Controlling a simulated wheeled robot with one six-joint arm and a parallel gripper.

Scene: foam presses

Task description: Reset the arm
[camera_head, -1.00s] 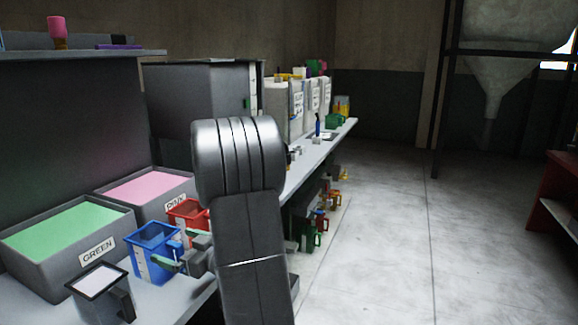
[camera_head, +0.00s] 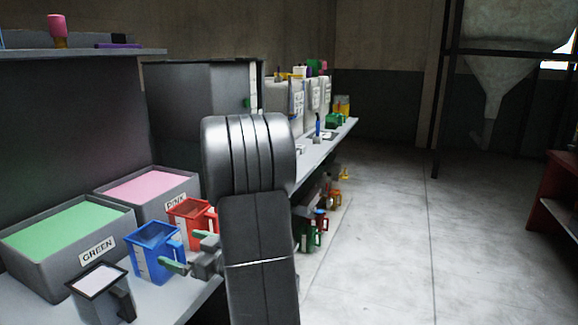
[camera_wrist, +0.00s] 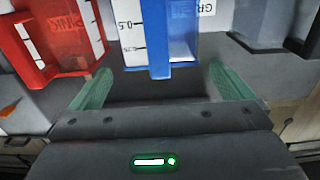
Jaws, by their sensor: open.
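My gripper (camera_head: 190,254) is open and empty, its green fingers apart, close to the right side of the blue jug on the counter. In the wrist view my gripper (camera_wrist: 160,90) has its two green fingertips spread, with the blue jug (camera_wrist: 168,30) just beyond them and its handle pointing toward the gap. In the head view the blue jug (camera_head: 152,262) stands upright. My dark arm covers part of the counter behind it.
A red jug (camera_head: 186,215) stands behind the blue one, and a grey jug (camera_head: 97,290) in front. Green (camera_head: 98,252) and pink (camera_head: 150,188) bins line the wall. A long counter (camera_head: 335,140) with containers runs back. The floor (camera_head: 380,240) at right is clear.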

